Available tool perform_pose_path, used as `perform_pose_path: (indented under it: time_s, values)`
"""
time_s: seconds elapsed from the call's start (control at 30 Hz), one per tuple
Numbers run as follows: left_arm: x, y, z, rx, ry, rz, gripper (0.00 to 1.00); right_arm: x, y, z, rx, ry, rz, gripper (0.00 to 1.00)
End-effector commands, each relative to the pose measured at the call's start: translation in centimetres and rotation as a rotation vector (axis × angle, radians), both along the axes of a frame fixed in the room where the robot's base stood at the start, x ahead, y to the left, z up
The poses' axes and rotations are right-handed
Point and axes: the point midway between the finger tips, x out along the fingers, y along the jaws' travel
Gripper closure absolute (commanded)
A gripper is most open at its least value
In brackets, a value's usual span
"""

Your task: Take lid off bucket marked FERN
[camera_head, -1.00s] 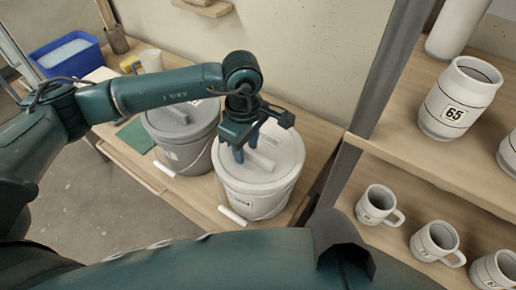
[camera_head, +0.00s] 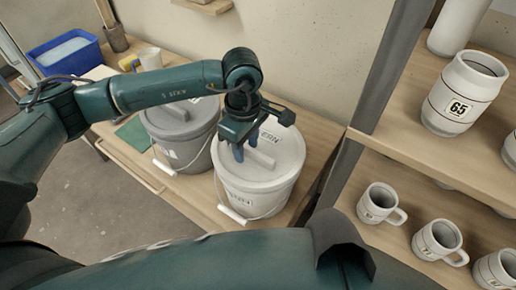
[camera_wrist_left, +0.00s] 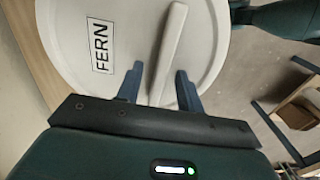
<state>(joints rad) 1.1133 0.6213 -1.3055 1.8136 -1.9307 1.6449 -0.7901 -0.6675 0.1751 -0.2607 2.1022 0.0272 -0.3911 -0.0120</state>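The bucket marked FERN (camera_head: 258,200) is pale, with a wire handle and a white grip, and stands on the wooden bench. Its round lid (camera_head: 288,152) is on it and has a raised straight bar across the top. In the left wrist view the lid (camera_wrist_left: 90,25) shows the FERN label (camera_wrist_left: 101,48) beside the bar (camera_wrist_left: 168,50). My left gripper (camera_head: 245,149) is over the lid. In the wrist view its open fingers (camera_wrist_left: 160,72) stand on either side of the bar's near end, with gaps visible. My right gripper is not in view.
A grey lidded bucket (camera_head: 185,150) stands close on the left. A blue tub (camera_head: 65,68), yellow sponge (camera_head: 128,63) and white cup (camera_head: 150,58) are farther back. A shelf post (camera_head: 385,75) rises on the right, beside shelves with mugs (camera_head: 378,203) and a jar marked 65 (camera_head: 460,92).

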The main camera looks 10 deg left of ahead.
Motion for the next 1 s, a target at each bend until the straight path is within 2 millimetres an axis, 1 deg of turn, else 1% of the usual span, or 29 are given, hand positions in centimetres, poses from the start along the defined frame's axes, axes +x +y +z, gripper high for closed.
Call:
perform_pose_path:
  time_s: [0.27,0.37,0.73,1.0]
  values:
    - [0.01,0.01,0.0,0.0,0.0,0.0,0.63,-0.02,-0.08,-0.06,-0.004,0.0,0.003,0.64]
    - [0.02,0.02,0.0,0.0,0.0,0.0,0.69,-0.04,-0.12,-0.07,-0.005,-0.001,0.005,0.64]
    - [0.01,0.01,-0.01,0.0,0.0,0.0,1.0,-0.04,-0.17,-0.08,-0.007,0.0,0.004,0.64]
    - [0.02,0.0,0.01,0.0,-0.001,0.0,1.0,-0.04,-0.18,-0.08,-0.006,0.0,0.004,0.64]
